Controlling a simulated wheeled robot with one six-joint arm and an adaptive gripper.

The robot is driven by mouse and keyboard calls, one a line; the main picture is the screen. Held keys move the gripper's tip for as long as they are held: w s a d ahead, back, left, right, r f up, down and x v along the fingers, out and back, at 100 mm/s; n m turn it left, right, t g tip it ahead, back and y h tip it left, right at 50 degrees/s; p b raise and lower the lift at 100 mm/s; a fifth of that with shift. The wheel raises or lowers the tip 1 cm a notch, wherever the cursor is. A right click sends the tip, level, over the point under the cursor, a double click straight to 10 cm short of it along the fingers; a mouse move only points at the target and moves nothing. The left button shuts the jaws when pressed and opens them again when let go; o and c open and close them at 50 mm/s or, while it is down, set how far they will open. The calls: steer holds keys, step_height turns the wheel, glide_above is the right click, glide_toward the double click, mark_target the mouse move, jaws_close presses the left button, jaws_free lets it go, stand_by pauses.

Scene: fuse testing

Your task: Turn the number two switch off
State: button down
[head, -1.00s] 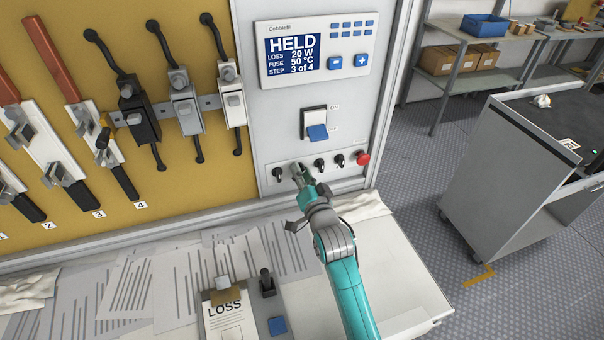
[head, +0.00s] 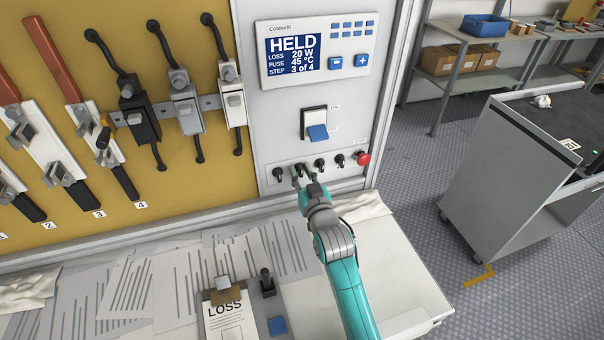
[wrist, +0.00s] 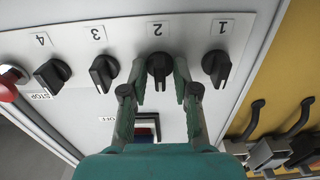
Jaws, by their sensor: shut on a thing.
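The number two switch (wrist: 159,68) is a black rotary knob under the label "2", which looks upside down in the wrist view. Its grip bar stands about upright in that picture. My gripper (wrist: 160,80) has one finger on each side of this knob and is shut on it. In the head view my gripper (head: 304,180) is at the knob row on the lower grey panel, and the number two switch (head: 298,169) is partly hidden behind the fingers. Knobs 1 (wrist: 217,65), 3 (wrist: 103,72) and 4 (wrist: 52,74) are free of the fingers.
A red STOP button (head: 363,158) sits right of the knobs. Above are a blue rocker switch (head: 317,131) and a display (head: 292,54) reading HELD, 20 W, 45 °C, step 3 of 4. A bench with papers and a clipboard (head: 230,315) lies below.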

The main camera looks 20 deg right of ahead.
stand_by(0.3)
steer(key=c, duration=1.2)
jaws_free()
steer(key=s, duration=1.2)
steer(key=shift+s, duration=0.1)
